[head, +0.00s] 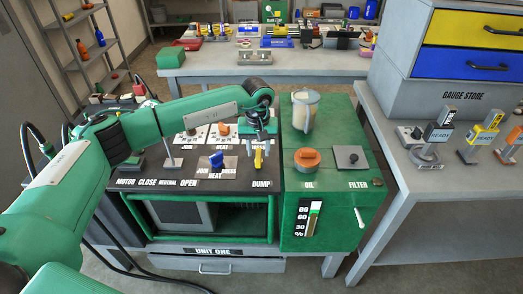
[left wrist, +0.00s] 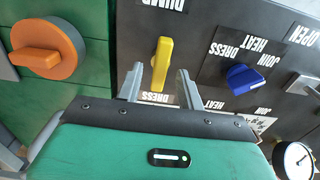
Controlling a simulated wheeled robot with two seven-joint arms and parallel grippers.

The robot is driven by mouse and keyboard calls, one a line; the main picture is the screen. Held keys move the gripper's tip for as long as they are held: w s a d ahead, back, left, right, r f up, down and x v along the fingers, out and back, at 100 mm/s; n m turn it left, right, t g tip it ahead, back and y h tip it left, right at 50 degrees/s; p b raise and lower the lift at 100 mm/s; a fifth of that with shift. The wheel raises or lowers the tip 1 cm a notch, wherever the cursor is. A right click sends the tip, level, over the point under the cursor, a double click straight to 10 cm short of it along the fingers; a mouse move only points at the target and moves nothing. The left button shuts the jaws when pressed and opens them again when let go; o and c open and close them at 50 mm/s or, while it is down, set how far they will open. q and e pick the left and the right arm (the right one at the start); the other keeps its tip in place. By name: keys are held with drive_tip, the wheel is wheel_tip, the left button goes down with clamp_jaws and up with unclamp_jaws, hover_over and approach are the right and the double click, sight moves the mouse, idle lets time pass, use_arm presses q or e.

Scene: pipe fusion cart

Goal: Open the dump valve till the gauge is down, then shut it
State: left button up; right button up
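The yellow dump valve handle (head: 258,158) stands on the dark cart panel just above the DUMP label. In the left wrist view the handle (left wrist: 161,64) lies lengthwise between the panel's DUMP and DRESS lettering. My left gripper (head: 259,136) is above the handle. In the left wrist view its two fingers (left wrist: 160,86) are apart, with the handle showing beyond and between their tips. I cannot tell whether they touch it. A round white gauge (left wrist: 297,160) shows partly at the lower right of the left wrist view; its reading is too small to tell. My right gripper is out of view.
A blue JOIN/DRESS/HEAT knob (head: 216,160) sits left of the handle. The green cabinet at right carries an orange oil cap (head: 307,158), a clear cup (head: 304,110), a filter plate (head: 350,157) and a level scale (head: 310,218). A grey side table (head: 420,205) stands further right.

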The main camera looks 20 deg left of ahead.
use_arm(q)
drive_tip(key=shift+f, duration=0.8)
drive_tip(key=c, duration=0.8)
clamp_jaws()
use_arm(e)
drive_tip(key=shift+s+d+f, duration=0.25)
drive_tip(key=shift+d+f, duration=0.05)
